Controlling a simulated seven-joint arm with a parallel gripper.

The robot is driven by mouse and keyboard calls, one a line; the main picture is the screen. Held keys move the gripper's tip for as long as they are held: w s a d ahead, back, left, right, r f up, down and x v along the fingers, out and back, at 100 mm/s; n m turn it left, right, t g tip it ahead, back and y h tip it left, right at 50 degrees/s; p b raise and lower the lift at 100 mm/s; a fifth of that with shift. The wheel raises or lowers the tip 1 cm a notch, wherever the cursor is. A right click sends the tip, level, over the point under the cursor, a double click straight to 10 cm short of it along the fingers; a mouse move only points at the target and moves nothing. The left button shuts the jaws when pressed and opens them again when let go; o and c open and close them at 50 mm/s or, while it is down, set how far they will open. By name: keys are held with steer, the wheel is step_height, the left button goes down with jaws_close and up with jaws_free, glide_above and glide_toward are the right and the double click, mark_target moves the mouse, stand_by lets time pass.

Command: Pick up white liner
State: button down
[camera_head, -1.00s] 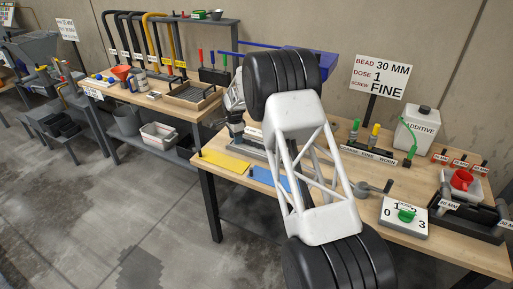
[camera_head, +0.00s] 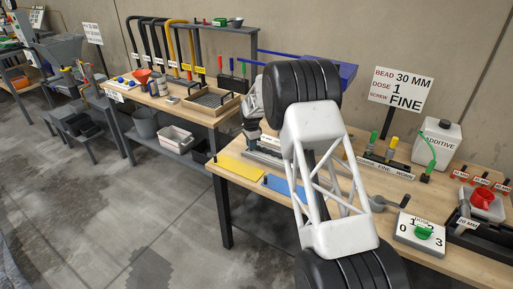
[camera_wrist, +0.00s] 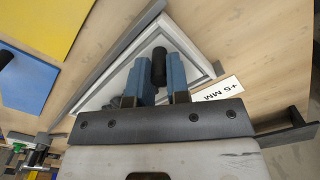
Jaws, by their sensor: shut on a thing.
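The white liner (camera_wrist: 122,68) shows in the wrist view as a pale angled piece with a black upright knob (camera_wrist: 159,66). It lies along a grey angled bar (camera_wrist: 108,62). My gripper (camera_wrist: 161,82) has its blue fingers on either side of the knob and is shut on it. The liner's near part is hidden under my gripper. I cannot tell whether the liner is clear of the bench. In the head view, my own arm hides most of the gripper and the liner.
A yellow plate (camera_head: 240,169) and a blue plate (camera_head: 285,187) lie on the bench to the left.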

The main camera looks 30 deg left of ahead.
steer(key=shift+r, duration=1.6)
steer(key=shift+s+d+r, duration=0.15)
steer(key=shift+s+d, duration=0.05)
steer(key=s+d+r, duration=0.1)
steer(key=s+d, duration=0.9)
steer(key=s, duration=0.1)
steer(key=shift+s+d+r, duration=0.15)
steer(key=shift+s, duration=0.1)
